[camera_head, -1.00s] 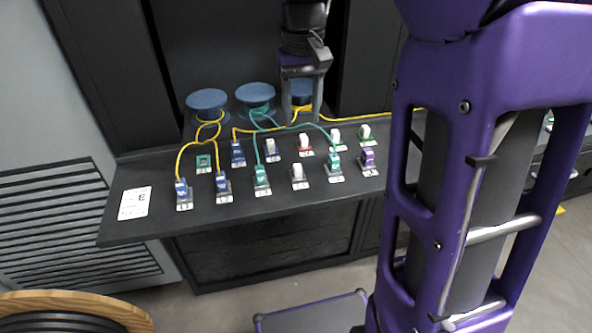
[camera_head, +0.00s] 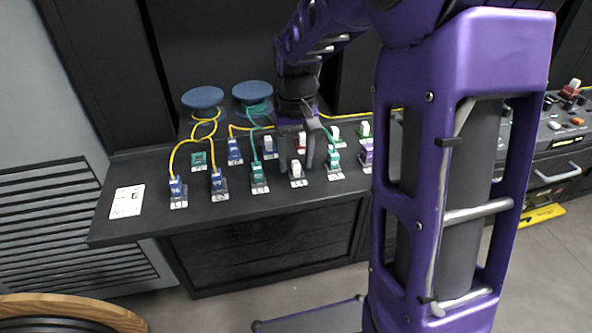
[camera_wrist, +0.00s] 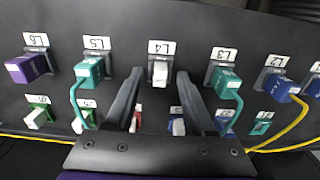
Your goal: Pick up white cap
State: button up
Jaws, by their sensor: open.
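A white cap (camera_wrist: 160,71) stands in the socket labelled L4, in the front row of the dark shelf. In the head view the white cap (camera_head: 296,169) shows between my fingers. My gripper (camera_wrist: 159,76) is open, with one finger on each side of the white cap. The fingers appear apart from it; I cannot tell their exact height. In the head view my gripper (camera_head: 296,165) points down over the front row. Other white-topped caps stand in the back row, on green (camera_head: 365,129), red and blue bases.
A teal plug (camera_wrist: 225,80) at L3 and another teal plug (camera_wrist: 90,70) at L5 flank the white cap closely. Teal and yellow cables run to blue spools (camera_head: 203,98) behind. A purple plug (camera_wrist: 28,67) sits at L6. A label card (camera_head: 127,201) lies at the shelf's left.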

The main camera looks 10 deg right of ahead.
grip_shut()
dwell(0.4)
